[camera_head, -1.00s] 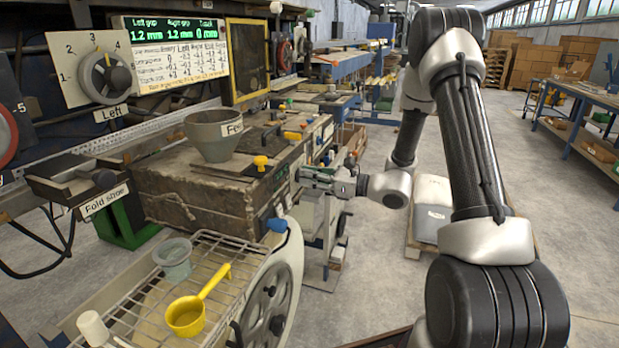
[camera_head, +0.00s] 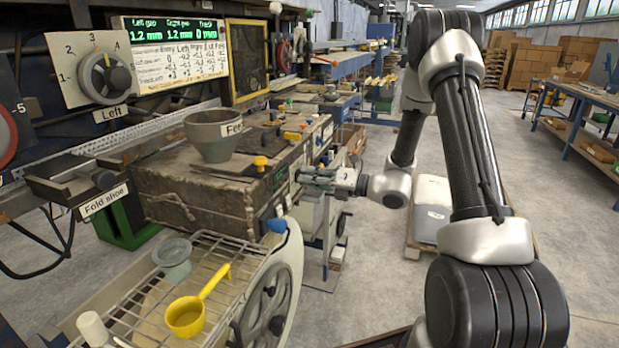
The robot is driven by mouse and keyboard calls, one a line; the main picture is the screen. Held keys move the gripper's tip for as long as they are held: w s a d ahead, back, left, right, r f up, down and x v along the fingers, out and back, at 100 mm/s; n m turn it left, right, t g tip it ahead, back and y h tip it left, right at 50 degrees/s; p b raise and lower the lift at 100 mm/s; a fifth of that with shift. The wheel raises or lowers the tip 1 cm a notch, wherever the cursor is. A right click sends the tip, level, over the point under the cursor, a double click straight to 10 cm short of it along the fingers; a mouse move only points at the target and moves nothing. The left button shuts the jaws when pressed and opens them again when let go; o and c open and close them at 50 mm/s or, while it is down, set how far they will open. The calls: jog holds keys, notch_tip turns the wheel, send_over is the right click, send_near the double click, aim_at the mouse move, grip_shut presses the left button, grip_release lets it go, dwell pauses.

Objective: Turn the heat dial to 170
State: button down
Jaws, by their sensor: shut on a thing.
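My gripper (camera_head: 306,178) reaches in from the right to the end face of the brown machine box (camera_head: 195,203). Its fingers are shut at that face, on what seems to be the heat dial. The dial itself is hidden behind the fingers, and its scale and setting cannot be read from here.
A grey funnel (camera_head: 214,136) and yellow knob (camera_head: 261,163) sit on top of the machine. A wire rack (camera_head: 222,257) in front holds a yellow ladle (camera_head: 186,316) and a grey cup (camera_head: 174,260). A dial labelled Left (camera_head: 105,78) is at upper left.

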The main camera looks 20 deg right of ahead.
jog(key=shift+m, duration=0.6)
jog(key=c, duration=1.5)
grip_release()
jog(key=shift+d, duration=0.1)
jog(key=v, duration=1.2)
